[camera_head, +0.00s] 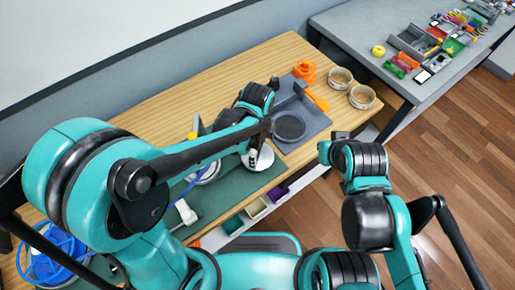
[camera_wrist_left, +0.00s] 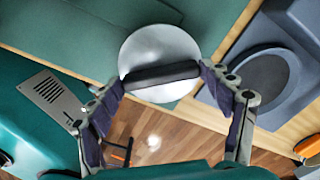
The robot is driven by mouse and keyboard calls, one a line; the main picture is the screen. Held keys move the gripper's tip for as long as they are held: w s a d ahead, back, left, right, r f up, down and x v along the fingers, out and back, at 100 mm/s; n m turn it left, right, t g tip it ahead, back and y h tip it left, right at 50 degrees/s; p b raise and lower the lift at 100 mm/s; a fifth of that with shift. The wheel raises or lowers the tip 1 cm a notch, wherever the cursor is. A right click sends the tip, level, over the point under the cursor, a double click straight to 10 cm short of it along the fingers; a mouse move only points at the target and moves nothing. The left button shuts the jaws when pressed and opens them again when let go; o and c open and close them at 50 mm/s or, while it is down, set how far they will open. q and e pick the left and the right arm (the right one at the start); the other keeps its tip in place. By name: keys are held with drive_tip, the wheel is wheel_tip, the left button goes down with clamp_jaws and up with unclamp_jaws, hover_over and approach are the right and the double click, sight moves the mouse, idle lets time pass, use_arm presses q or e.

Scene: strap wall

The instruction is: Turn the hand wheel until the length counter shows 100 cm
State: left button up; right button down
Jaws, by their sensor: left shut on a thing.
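A white round disc (camera_wrist_left: 172,48), which looks like the hand wheel, sits at the edge of the green mat in the left wrist view. A dark bar (camera_wrist_left: 160,75) crosses its face. My left gripper (camera_wrist_left: 161,77) has one fingertip at each end of this bar and is shut on it. In the head view the white disc (camera_head: 262,160) shows below my left gripper (camera_head: 252,154), which partly hides it. My right gripper (camera_head: 327,150) is up in the air, right of the table and away from the wheel; its finger opening is unclear. I can make out no length counter reading.
A grey tray (camera_head: 315,124) with a dark round pad lies right of the wheel. Orange items (camera_head: 305,70) and two round cream containers (camera_head: 340,78) stand beyond. Blue coiled strap (camera_head: 50,255) is at lower left. A grey side table (camera_head: 375,20) holds small parts.

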use_arm(q)
drive_tip(key=shift+m, duration=1)
drive_tip(key=o, duration=1.2)
drive_tip(key=shift+c, duration=0.2)
wheel_tip(320, 180, up, 12)
